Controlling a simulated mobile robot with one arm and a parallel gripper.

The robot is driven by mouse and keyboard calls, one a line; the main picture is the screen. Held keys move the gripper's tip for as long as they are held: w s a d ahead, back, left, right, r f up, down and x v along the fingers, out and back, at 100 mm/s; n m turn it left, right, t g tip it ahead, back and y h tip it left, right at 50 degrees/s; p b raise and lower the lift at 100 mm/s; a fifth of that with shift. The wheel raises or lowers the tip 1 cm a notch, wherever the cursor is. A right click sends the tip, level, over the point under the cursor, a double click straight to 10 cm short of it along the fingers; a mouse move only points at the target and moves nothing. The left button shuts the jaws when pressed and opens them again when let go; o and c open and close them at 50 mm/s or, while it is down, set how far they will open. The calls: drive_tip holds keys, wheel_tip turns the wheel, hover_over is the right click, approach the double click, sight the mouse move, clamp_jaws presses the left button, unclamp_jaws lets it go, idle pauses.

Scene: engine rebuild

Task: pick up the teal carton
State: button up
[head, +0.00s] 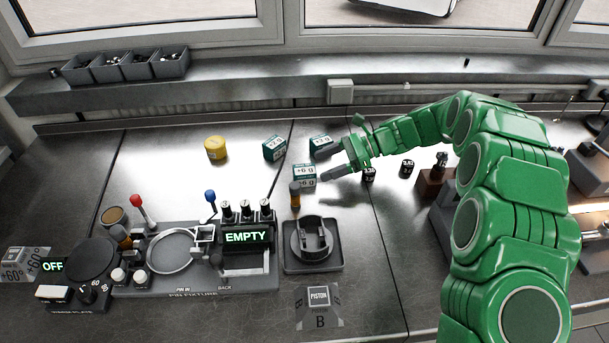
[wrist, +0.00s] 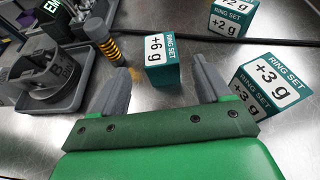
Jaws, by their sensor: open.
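Three small teal-and-white ring set cartons stand on the metal bench. The "+6 g" carton (head: 304,172) is in the middle; in the wrist view it (wrist: 162,60) shows between and just beyond my fingertips. The "+2 g" carton (head: 274,148) stands further left, at the top of the wrist view (wrist: 232,19). My gripper (head: 321,166) is open and empty, close to the "+6 g" carton. Contact cannot be told.
The pin fixture (head: 190,285) is at left. A yellow tin (head: 216,147) and small black cylinders (head: 407,168) stand nearby.

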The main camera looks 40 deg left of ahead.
sight(314, 168)
drive_tip(key=shift+x, duration=3.45)
drive_tip(key=shift+w, duration=0.1)
drive_tip(key=c, duration=1.1)
drive_tip(key=shift+o, duration=0.2)
drive_tip(key=shift+r, duration=0.1)
